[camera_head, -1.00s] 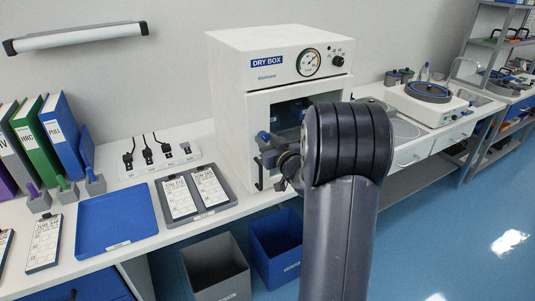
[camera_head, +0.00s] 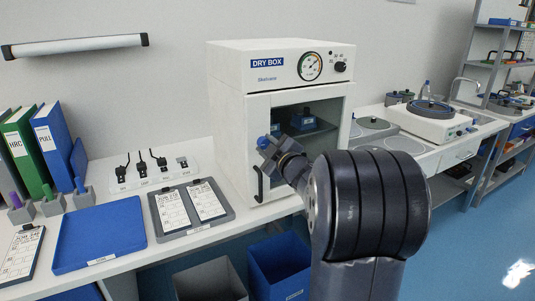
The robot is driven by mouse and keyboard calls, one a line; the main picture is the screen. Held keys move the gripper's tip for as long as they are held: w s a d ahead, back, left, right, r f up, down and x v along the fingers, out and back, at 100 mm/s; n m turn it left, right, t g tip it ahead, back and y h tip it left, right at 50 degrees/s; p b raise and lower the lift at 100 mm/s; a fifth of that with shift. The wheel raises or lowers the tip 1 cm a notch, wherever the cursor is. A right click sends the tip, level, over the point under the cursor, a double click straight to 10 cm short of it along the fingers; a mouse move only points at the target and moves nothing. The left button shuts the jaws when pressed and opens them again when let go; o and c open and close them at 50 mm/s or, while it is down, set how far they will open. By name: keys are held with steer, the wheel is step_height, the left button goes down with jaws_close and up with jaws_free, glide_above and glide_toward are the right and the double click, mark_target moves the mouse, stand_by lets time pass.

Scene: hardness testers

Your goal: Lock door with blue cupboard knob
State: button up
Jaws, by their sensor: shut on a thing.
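The white dry box (camera_head: 224,105) stands on the bench near the middle of the head view. Its glass-fronted door (camera_head: 335,122) looks closed, with blue-topped items showing behind the pane. The blue cupboard knob (camera_head: 263,141) shows at the left side of the door front. My gripper (camera_head: 269,149) is at the knob and shut on it; the fingertips are small and partly hidden by my wrist. A black door handle (camera_head: 258,184) is just below my gripper. My arm covers the lower right of the door.
A blue tray (camera_head: 100,234) and two clipboards in a grey tray (camera_head: 189,208) lie on the bench to the left. Grey and blue bins (camera_head: 278,265) stand below the bench. A polishing machine (camera_head: 432,110) is to the right. The floor at right is clear.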

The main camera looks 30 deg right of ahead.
steer(key=shift+n+b, duration=0.35)
steer(key=shift+n, duration=0.25)
steer(key=o, duration=1)
steer(key=s, duration=1)
steer(key=shift+s+d, duration=0.15)
steer(key=shift+s, duration=0.25)
steer(key=shift+w, duration=0.1)
